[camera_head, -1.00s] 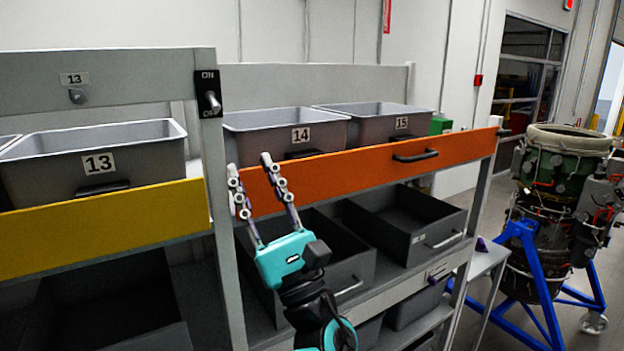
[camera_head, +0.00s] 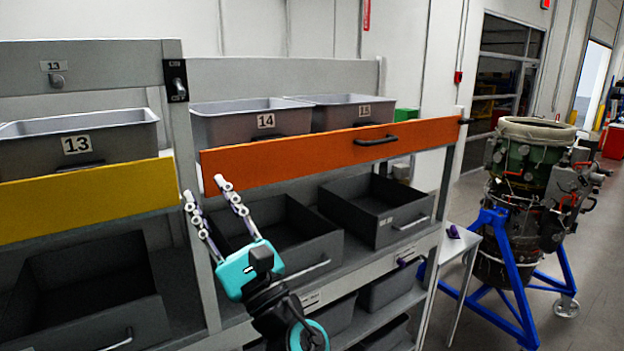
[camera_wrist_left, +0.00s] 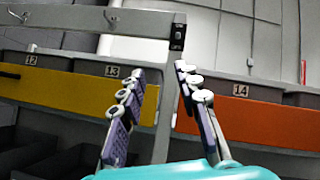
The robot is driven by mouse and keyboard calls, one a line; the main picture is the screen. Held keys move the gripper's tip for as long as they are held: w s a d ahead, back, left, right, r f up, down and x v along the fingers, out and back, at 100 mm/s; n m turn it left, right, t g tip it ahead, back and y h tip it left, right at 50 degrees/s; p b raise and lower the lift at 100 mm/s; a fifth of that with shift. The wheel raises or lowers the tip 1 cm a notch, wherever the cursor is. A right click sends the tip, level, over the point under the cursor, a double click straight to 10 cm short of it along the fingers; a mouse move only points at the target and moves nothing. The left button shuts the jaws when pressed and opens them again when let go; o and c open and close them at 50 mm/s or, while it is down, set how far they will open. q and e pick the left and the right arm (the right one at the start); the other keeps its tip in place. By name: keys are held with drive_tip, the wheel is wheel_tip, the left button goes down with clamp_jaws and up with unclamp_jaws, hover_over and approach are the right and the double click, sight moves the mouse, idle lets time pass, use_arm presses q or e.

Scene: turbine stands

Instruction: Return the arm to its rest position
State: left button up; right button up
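My left gripper (camera_head: 205,190) is in front of the shelf rack in the head view, its teal body low and its two fingers pointing up. The fingers are spread apart with nothing between them. In the left wrist view the left gripper (camera_wrist_left: 158,85) also shows open and empty, with a grey rack post beyond the gap. My right gripper is in neither view.
The rack holds grey bins 13 (camera_head: 90,150), 14 (camera_head: 250,122) and 15 (camera_head: 345,112) behind yellow (camera_head: 80,200) and orange (camera_head: 330,145) panels. Dark drawers (camera_head: 375,210) sit below. A turbine on a blue stand (camera_head: 510,270) stands at the right, with open floor around it.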

use_arm(q)
drive_tip(key=s+a+f+n+g+h+b, duration=0.15)
drive_tip(key=a+f+n+g+b, duration=0.35)
drive_tip(key=f, duration=0.8)
drive_tip(key=s+a+f+n+g+h+b, duration=0.1)
drive_tip(key=a+f+n+g+h+b, duration=0.15)
drive_tip(key=a+f, duration=0.75)
drive_tip(key=s+d+f+n+g+h+b, duration=0.1)
drive_tip(key=s+f+n+h+b, duration=0.15)
drive_tip(key=f, duration=0.85)
drive_tip(key=s+d+f+n+g+h+b, duration=0.2)
drive_tip(key=f+n+h+b, duration=0.15)
drive_tip(key=f, duration=0.75)
drive_tip(key=s+d+f+n+h+b, duration=0.2)
drive_tip(key=d+f+n+h+b, duration=0.1)
drive_tip(key=f, duration=0.7)
drive_tip(key=s+d+f+n+h+b, duration=0.3)
drive_tip(key=d+f+n+h+b, duration=0.1)
drive_tip(key=f, duration=0.6)
drive_tip(key=d+n+b, duration=0.1)
drive_tip(key=d+n, duration=0.1)
drive_tip(key=d, duration=0.1)
drive_tip(key=shift+s+f, duration=0.25)
drive_tip(key=shift+s, duration=0.05)
drive_tip(key=shift+d+g, duration=0.1)
drive_tip(key=shift+g, duration=0.15)
